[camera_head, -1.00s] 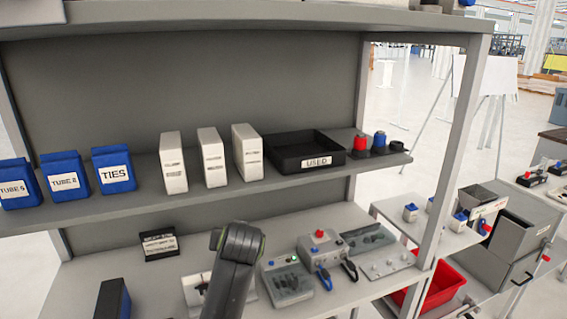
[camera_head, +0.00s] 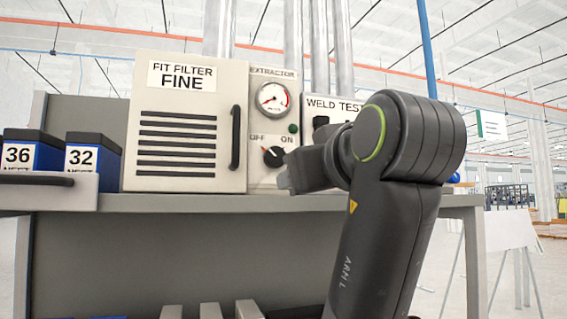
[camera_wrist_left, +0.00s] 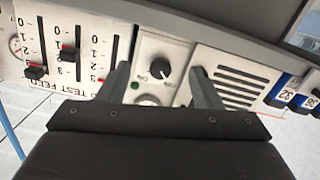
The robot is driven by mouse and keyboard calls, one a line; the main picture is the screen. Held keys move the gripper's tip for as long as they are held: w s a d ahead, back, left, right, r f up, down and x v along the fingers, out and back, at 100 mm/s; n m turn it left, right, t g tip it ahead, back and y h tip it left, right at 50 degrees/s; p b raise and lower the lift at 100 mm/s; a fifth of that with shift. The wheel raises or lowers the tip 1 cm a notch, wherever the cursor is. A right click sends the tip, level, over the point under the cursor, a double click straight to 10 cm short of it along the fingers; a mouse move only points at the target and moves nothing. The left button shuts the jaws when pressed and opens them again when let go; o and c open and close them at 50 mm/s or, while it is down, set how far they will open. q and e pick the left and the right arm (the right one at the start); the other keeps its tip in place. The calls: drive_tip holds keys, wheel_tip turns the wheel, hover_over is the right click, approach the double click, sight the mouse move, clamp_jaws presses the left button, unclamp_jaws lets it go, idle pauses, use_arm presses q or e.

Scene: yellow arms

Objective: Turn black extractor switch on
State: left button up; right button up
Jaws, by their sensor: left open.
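The black extractor switch (camera_head: 273,156) is a round knob on the beige extractor panel (camera_head: 262,183), with OFF at its left and ON at its right. Its white mark points up-left, toward OFF. In the left wrist view the knob (camera_wrist_left: 160,69) appears upside down, between the two fingers. My left gripper (camera_head: 288,176) is just right of and below the knob in the head view. In the left wrist view my left gripper (camera_wrist_left: 159,74) is open and empty, its fingers spread either side of the knob with no visible contact. My right gripper is not in view.
A gauge (camera_head: 273,98) and a dark green lamp (camera_head: 293,128) sit above the knob. The filter box (camera_head: 178,170) with a black handle (camera_head: 236,137) stands at left. The weld test panel (camera_head: 334,104) with sliders is at right, partly behind my arm.

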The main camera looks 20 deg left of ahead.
use_arm(q)
drive_tip(key=s+d+r+n, duration=0.1)
drive_tip(key=s+d+r, duration=0.1)
drive_tip(key=s+r, duration=0.3)
drive_tip(key=p, duration=0.9)
approach(276, 156)
drive_tip(key=shift+t+y, duration=0.3)
drive_tip(key=x, duration=0.8)
drive_tip(key=shift+w+f, duration=0.25)
drive_tip(key=shift+w+a+f, duration=0.1)
drive_tip(key=shift+w+a, duration=0.2)
drive_tip(key=shift+w, duration=0.05)
drive_tip(key=c, duration=1)
